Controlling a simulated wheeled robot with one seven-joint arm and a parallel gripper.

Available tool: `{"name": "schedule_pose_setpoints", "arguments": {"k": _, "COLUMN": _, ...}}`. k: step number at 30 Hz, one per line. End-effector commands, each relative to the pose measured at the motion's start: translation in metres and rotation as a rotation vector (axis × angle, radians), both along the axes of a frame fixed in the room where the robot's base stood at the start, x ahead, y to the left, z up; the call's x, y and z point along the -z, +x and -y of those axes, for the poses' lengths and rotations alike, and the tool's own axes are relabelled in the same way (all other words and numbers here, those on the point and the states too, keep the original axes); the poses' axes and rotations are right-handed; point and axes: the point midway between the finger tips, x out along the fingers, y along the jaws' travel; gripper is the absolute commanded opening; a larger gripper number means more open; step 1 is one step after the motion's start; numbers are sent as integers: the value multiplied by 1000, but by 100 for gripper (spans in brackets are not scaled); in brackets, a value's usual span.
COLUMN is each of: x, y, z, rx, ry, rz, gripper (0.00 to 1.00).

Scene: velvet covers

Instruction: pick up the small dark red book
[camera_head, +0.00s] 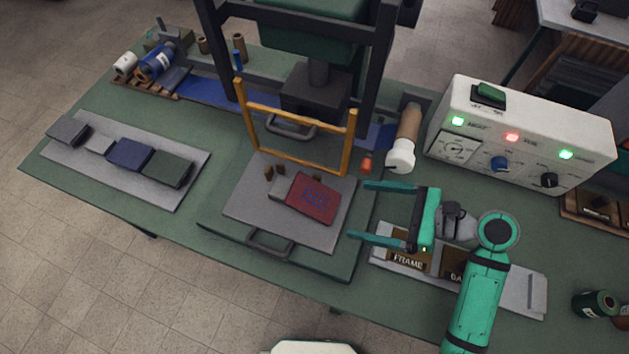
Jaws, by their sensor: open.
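The small dark red book (314,199) lies flat on a grey plate (245,208) in the middle of the green table. My gripper (364,212) is teal and open, just to the right of the book. Its two fingers point left toward the book, one farther back and one nearer the front. Nothing shows between the fingers. Whether the fingertips are above the plate's level or beside it is hard to tell.
A yellow frame (298,157) stands behind the book under a dark press (311,90). A white control box (522,135) is at the right. A labelled tray (520,290) lies under my gripper. Several dark blocks lie on a grey board (184,195) at the left.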

Motion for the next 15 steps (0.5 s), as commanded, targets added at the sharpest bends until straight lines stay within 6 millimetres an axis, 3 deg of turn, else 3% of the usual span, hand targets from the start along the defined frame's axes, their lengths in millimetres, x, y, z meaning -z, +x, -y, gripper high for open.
{"name": "schedule_pose_setpoints", "arguments": {"k": 9, "x": 15, "y": 12, "z": -38, "rx": -5, "ry": 5, "rz": 1, "gripper": 91}}
{"name": "schedule_pose_setpoints", "arguments": {"k": 15, "x": 20, "y": 15, "z": -48, "rx": -4, "ry": 2, "rz": -1, "gripper": 91}}
